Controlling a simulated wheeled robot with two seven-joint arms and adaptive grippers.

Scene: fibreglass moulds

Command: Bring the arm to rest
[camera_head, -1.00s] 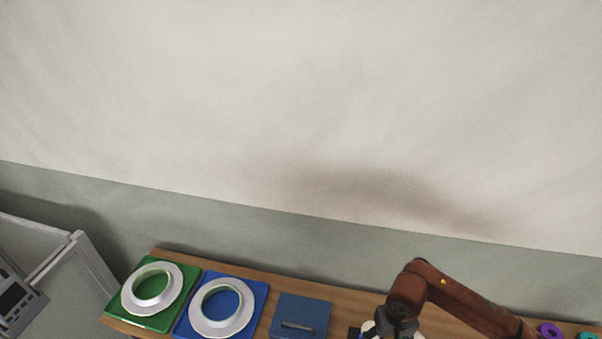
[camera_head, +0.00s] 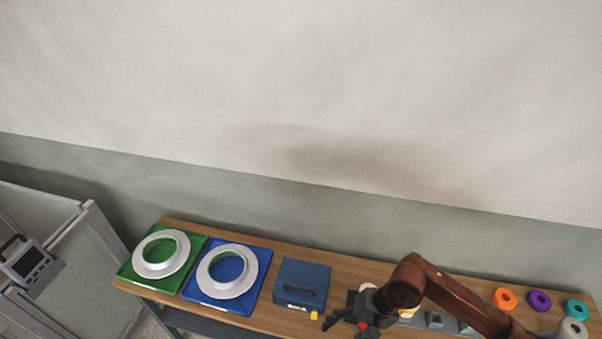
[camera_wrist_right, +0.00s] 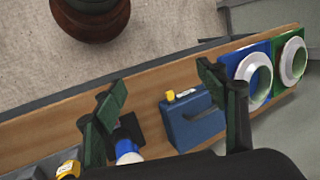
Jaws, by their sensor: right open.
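My right arm (camera_head: 440,287) is brown and comes in from the lower right in the head view. Its dark gripper (camera_head: 345,325) hangs over the front part of the wooden table, just right of the blue case. In the right wrist view the gripper (camera_wrist_right: 170,110) is open, its two green-black fingers spread wide with nothing held between them. The blue case (camera_wrist_right: 196,128) with a yellow cap lies beyond the fingers, between them in the picture. My left gripper is not in view.
The table (camera_head: 262,320) carries a green tray (camera_head: 128,272) and a blue tray (camera_head: 262,262), each with a white ring, and the blue case (camera_head: 301,283). Orange (camera_head: 504,298), purple (camera_head: 539,301) and teal (camera_head: 576,309) rings sit at the right. A grey device (camera_head: 32,262) stands left.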

